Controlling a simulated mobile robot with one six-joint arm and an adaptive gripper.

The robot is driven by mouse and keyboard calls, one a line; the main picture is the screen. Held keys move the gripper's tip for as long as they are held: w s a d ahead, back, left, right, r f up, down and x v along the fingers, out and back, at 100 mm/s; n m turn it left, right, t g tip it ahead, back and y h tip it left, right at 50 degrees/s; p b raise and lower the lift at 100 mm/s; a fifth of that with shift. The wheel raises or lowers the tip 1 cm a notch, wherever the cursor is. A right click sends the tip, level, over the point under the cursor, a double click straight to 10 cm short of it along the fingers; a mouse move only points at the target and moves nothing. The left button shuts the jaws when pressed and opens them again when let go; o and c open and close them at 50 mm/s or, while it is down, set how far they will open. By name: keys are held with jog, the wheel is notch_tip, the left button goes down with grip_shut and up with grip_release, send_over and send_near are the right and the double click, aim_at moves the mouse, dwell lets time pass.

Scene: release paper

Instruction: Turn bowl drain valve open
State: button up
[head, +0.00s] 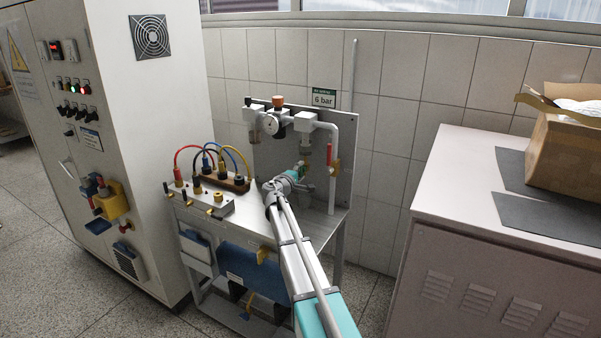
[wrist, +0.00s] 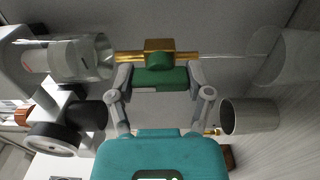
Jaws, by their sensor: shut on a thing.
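The bowl drain valve shows in the wrist view as a brass body (wrist: 158,46) with a green handle (wrist: 165,77). It lies in line with a clear bowl (wrist: 82,57) at the left of that view. My gripper (wrist: 161,84) has one finger on each side of the green handle and is shut on it. In the head view my gripper (head: 301,168) is at the pipework under the regulator on the bench panel. The valve is small there, and my gripper and arm partly hide it. I cannot read the handle's exact angle.
A vertical pipe with a red lever (head: 335,167) stands just right of my gripper. Coloured cables (head: 212,158) arch over the bench's left side. A cabinet with a cardboard box (head: 565,150) is at the right.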

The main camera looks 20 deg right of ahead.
dwell(0.3)
jog(key=o, duration=1.1)
jog(key=shift+o, duration=0.2)
jog(key=v, duration=1.2)
jog(key=shift+s+f, duration=0.1)
jog(key=shift+s, duration=0.05)
